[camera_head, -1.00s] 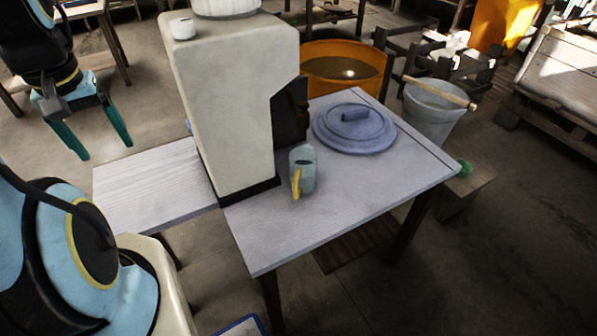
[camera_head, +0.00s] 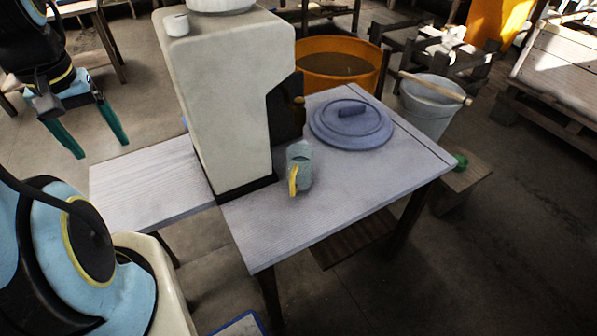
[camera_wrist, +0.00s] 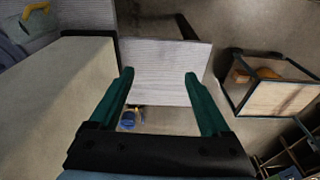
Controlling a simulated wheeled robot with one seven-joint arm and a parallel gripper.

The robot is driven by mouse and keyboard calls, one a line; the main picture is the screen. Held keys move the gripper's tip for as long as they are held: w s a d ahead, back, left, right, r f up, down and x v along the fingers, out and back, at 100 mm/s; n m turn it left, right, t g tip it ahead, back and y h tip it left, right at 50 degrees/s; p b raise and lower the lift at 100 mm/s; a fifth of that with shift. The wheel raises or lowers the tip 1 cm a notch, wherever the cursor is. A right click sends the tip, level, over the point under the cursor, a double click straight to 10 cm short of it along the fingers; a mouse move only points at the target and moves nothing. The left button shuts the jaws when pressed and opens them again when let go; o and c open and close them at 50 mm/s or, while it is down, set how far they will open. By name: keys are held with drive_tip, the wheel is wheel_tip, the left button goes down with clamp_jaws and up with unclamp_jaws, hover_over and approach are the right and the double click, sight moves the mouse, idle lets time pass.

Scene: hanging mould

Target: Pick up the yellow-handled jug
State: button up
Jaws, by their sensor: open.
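The jug (camera_head: 304,170) is grey-green with a yellow handle (camera_head: 293,181) facing the near side. It stands upright on the grey table (camera_head: 340,205), just right of the tall cream machine's foot. In the wrist view the yellow handle (camera_wrist: 36,10) shows at the top left corner, with most of the jug cut off or unclear. My gripper (camera_head: 100,150) is open and empty at the upper left, on the far side of the machine from the jug. In the wrist view its two green fingers (camera_wrist: 160,75) are apart, over the side shelf and floor.
The cream machine (camera_head: 230,110) stands between my gripper and the jug. A blue-grey round lid (camera_head: 350,128) lies behind the jug. A low side shelf (camera_head: 140,185) adjoins the machine. An orange tub (camera_head: 340,85) and grey bucket (camera_head: 430,115) stand beyond the table. The table's front is clear.

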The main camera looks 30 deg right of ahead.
drive_tip(key=shift+f, duration=0.2)
drive_tip(key=shift+c, duration=0.7)
drive_tip(key=w+d+f+m+b, duration=0.1)
drive_tip(key=f, duration=0.2)
drive_tip(key=w+d+f+m, duration=0.1)
drive_tip(key=d+f, duration=0.1)
drive_tip(key=f, duration=0.2)
drive_tip(key=w+d+f+m+t+b, duration=0.1)
drive_tip(key=d+f, duration=0.1)
drive_tip(key=f, duration=0.2)
drive_tip(key=shift+w+d+m+b, duration=0.1)
drive_tip(key=shift+w+m+b, duration=0.25)
drive_tip(key=shift+w+m, duration=0.05)
drive_tip(key=shift+c, duration=1.2)
drive_tip(key=m+g+h+b, duration=0.1)
drive_tip(key=m+h+b, duration=0.7)
drive_tip(key=m+h, duration=0.45)
hover_over(298, 174)
drive_tip(key=a, duration=0.3)
wheel_tip(298, 174, down, 10)
drive_tip(key=p+x, duration=0.1)
drive_tip(key=x, duration=0.5)
drive_tip(key=shift+s+d+r+n+h, duration=0.2)
drive_tip(key=shift+s+r+n+h, duration=0.05)
drive_tip(key=shift+s+n+h, duration=0.15)
